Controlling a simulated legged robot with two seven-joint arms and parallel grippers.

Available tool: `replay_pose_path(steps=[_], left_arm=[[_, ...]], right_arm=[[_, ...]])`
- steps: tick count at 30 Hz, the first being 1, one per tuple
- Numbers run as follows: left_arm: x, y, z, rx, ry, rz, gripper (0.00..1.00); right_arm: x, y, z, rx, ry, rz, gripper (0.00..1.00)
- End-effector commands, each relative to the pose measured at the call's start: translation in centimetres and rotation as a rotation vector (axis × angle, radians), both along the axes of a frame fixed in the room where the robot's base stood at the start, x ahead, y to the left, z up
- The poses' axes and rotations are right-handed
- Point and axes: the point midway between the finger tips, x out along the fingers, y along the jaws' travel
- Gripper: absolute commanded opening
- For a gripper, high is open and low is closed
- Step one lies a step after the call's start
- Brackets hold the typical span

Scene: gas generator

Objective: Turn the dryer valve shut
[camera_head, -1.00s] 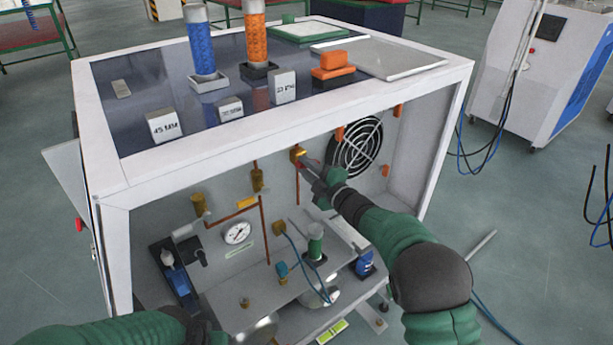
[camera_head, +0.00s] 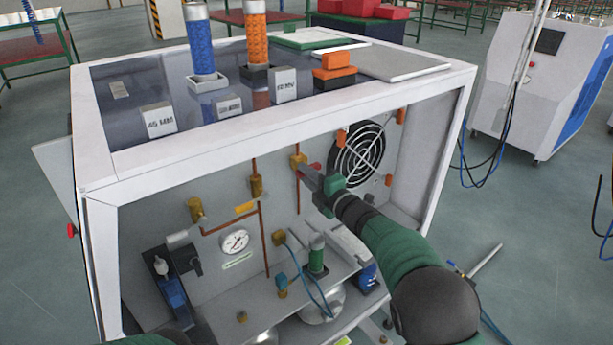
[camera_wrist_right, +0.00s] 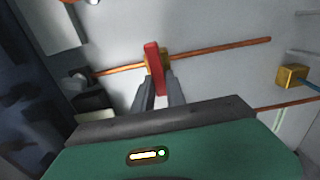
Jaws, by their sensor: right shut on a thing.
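The dryer valve has a brass body (camera_head: 298,161) on a copper pipe inside the open white cabinet, left of the round fan grille. Its red handle (camera_head: 316,167) shows just at my right gripper (camera_head: 308,174). In the right wrist view the red handle (camera_wrist_right: 153,62) lies across the copper pipe, in front of the brass body (camera_wrist_right: 164,60). The right gripper's two fingers (camera_wrist_right: 158,88) are close on either side of the handle's near end, shut on it. Only a sliver of my left arm shows at the bottom left; its gripper is out of view.
The cabinet's front top edge (camera_head: 290,119) passes above my right arm. The fan grille (camera_head: 358,153) is close right of the gripper. A pressure gauge (camera_head: 235,242) and a green-topped fitting (camera_head: 317,252) are below left. A white machine (camera_head: 540,75) stands at the right.

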Motion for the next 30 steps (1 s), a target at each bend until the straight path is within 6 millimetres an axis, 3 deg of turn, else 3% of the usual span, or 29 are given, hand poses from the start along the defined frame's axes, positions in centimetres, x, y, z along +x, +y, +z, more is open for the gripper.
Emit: replay_pose_path(steps=[1,3,4,9,20,23,30], left_arm=[[0.0,0.0,-0.1,0.000,0.000,0.000,0.38],[0.0,0.0,-0.1,0.000,0.000,0.000,0.38],[0.0,0.0,-0.1,0.000,0.000,0.000,0.38],[0.0,0.0,-0.1,0.000,0.000,0.000,0.38],[0.0,0.0,0.1,0.000,0.000,0.000,0.38],[0.0,0.0,0.3,0.000,0.000,0.000,0.38],[0.0,0.0,1.1,0.000,0.000,0.000,0.38]], right_arm=[[-0.2,0.2,-0.9,-0.009,0.013,0.005,0.00],[-0.2,0.2,-0.9,-0.009,0.014,0.005,0.00],[-0.2,0.2,-1.0,-0.009,0.014,0.006,0.17],[-0.1,0.2,-0.8,-0.006,0.010,0.005,0.38],[-0.5,-0.3,-0.2,-0.002,0.005,0.002,0.38],[-1.8,-1.2,-0.1,-0.001,0.007,0.001,0.38],[-7.4,-5.3,-0.1,-0.002,0.007,-0.001,0.38]])
